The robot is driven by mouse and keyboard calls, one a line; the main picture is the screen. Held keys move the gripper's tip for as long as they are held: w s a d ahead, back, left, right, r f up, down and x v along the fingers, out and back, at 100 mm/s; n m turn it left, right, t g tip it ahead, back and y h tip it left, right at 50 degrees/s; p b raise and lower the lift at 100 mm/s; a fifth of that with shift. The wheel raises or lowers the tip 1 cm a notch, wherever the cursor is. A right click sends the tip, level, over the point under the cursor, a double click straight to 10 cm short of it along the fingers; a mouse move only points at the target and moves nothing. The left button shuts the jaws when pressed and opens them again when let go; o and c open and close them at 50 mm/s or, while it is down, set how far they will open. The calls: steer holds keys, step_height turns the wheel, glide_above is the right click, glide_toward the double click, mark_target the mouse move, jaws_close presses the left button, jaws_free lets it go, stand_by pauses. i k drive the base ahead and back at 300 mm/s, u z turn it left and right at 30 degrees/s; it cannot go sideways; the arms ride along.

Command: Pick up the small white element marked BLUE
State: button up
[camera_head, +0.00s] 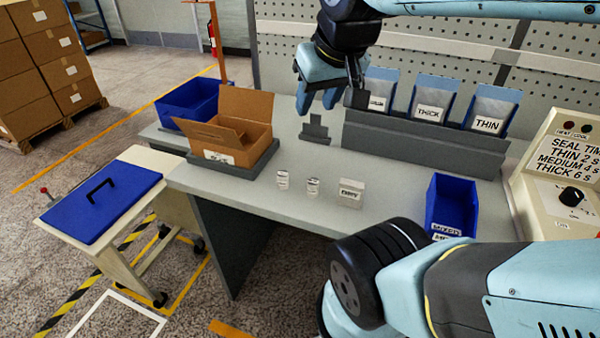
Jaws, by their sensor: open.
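Two small white cylindrical elements stand upright on the grey table, a left one (282,180) and a right one (313,187). Each has dark print that is too small to read, so I cannot tell which is marked BLUE. A white block (350,193) with a dark label, seemingly EMPTY, stands to their right. My gripper (318,105) is open, fingers down, over the back of the table. It is well behind the white elements, apart from them, with nothing seen between its fingers.
An open cardboard box (240,125) stands left of my gripper, with a blue bin (190,103) behind it. A grey rack (420,138) holds labelled pouches at the back. A blue MIXED bin (450,205) and a control panel (562,170) stand right. The table around the elements is clear.

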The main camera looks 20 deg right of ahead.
mark_target(312, 182)
steer(key=u, duration=0.5)
steer(key=i, duration=0.2)
steer(key=z, duration=3.7)
steer(key=k, duration=2.1)
steer(key=u, duration=0.05)
